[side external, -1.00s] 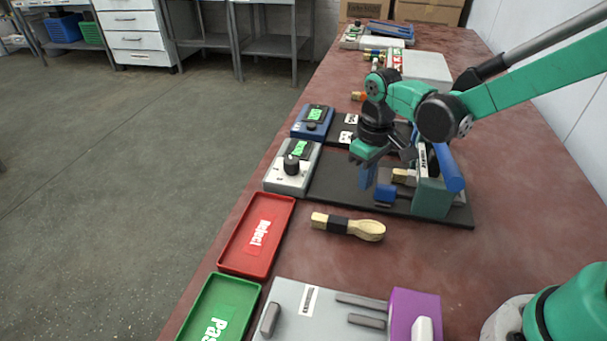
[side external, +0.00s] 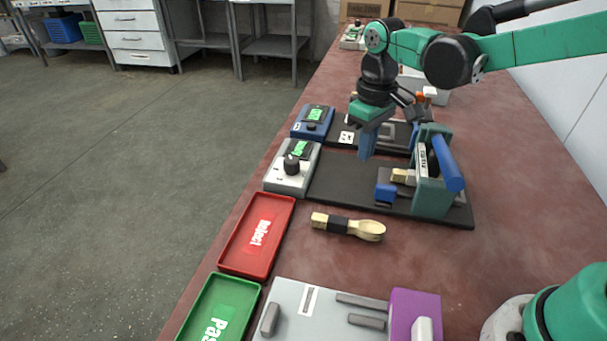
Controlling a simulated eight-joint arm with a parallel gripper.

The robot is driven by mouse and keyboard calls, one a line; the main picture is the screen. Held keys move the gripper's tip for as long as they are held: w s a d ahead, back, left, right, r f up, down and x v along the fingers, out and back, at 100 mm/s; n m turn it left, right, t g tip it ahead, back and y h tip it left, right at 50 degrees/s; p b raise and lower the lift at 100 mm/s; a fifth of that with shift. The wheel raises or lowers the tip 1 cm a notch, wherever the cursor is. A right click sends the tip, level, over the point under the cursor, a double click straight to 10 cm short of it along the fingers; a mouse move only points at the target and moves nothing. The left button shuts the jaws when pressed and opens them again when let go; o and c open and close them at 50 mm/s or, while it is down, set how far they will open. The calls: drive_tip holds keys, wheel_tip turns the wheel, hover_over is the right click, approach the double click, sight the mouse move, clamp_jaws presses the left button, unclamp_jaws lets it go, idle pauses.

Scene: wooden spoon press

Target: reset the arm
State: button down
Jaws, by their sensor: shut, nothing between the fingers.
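My gripper (side external: 367,152) is shut and empty, pointing down above the black base plate (side external: 345,191) of the nearer press. The arm reaches in from the upper right. The press (side external: 432,180) is teal with a blue handle (side external: 448,163) and stands on the right of the plate. A wooden piece (side external: 399,175) shows beside the press, partly hidden, with a blue block (side external: 385,193) just in front of it. A wooden spoon (side external: 348,226) with a black band lies on the table in front of the plate.
A grey control box (side external: 292,167) and a blue one (side external: 312,122) stand along the left edge. A red Reject tray (side external: 282,214) and green Pass tray (side external: 243,290) lie nearer. A grey fixture (side external: 322,322) with a purple block (side external: 414,306) is at the front.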

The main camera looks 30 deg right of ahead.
drive_tip(key=shift+r, duration=0.3)
drive_tip(key=s+d+r+m+t, duration=0.2)
drive_tip(key=s+m+t, duration=0.1)
drive_tip(key=s+t, duration=0.4)
drive_tip(key=shift+s+d+r, duration=0.25)
drive_tip(key=shift+s+r, duration=0.05)
drive_tip(key=shift+s, duration=0.45)
idle(1.5)
